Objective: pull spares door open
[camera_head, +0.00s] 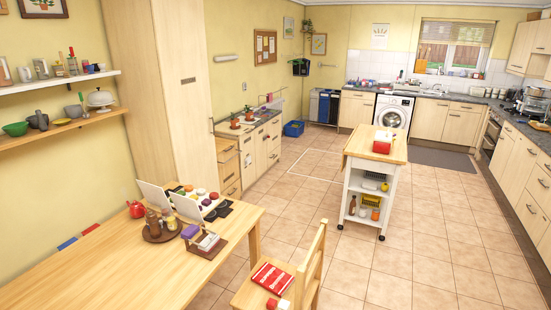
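No door in view carries a label that I can read as spares. A tall light-wood cupboard (150,60) stands against the yellow wall at left of centre, and its doors look shut. A small dark mark (188,80) is on its right side, too small to read. Low cupboards (262,150) along the left wall also look shut, as do the far cupboards (429,116) and those on the right (508,160). Neither my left gripper nor my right gripper is in view.
A wooden table (100,265) with jars and a rack fills the lower left. A chair (305,275) with a red book (272,279) stands beside it. A white trolley (374,175) stands mid-room. Tiled floor (430,240) is clear at the right.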

